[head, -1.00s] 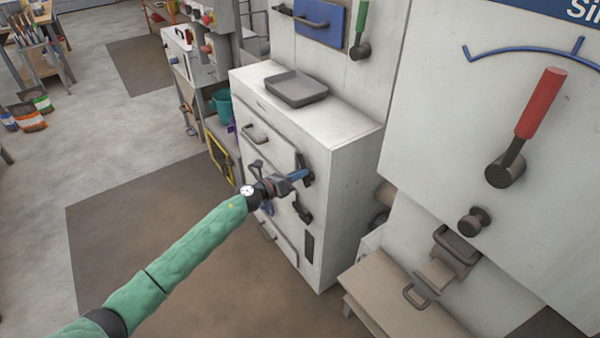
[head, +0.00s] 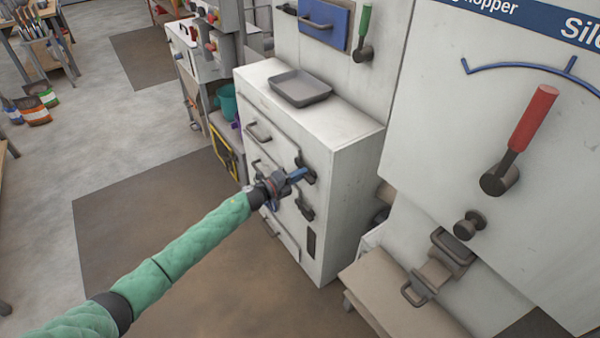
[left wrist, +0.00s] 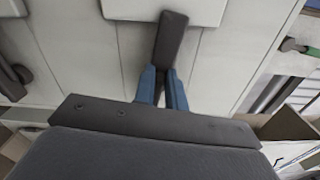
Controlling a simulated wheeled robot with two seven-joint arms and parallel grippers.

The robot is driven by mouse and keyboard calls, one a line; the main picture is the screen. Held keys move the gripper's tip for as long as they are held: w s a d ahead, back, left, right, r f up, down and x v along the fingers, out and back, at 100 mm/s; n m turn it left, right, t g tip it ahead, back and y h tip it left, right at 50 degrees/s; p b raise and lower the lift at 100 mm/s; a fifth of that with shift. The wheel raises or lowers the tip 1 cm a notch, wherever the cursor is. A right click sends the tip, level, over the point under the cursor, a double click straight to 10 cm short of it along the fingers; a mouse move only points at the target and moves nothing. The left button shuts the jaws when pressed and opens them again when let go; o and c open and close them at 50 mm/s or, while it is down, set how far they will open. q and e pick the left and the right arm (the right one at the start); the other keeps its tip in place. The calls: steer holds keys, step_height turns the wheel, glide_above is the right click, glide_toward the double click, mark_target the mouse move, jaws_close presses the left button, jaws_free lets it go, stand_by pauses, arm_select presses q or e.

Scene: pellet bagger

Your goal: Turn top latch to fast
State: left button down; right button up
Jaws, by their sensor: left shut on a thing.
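The top latch (head: 307,168) is a dark handle on the upper front right edge of the white cabinet (head: 340,175). My left gripper (head: 300,174) has its blue fingers shut on it. In the left wrist view the latch (left wrist: 171,38) is a dark bar standing out from a pale panel. The blue fingertips (left wrist: 162,82) close on its near end. The latch's pivot is hard to make out. A second dark latch (head: 305,208) sits below on the same cabinet edge, clear of the gripper. My right gripper is in neither view.
A grey tray (head: 300,88) lies on the cabinet top. Drawer-like handles (head: 258,132) stick out from the cabinet front. A red lever (head: 533,118) stands on the panel at right, above a tan bench (head: 380,290). The brown floor mat (head: 130,230) is clear.

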arm_select(q)
steer(key=shift+f+n, duration=0.2)
steer(key=shift+n, duration=0.8)
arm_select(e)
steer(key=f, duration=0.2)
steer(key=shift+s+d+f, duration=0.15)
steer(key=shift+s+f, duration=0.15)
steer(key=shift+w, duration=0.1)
arm_select(q)
steer(key=c, duration=1.4)
jaws_free()
steer(key=shift+f, duration=0.1)
steer(key=shift+c, duration=0.2)
steer(key=shift+a, duration=0.1)
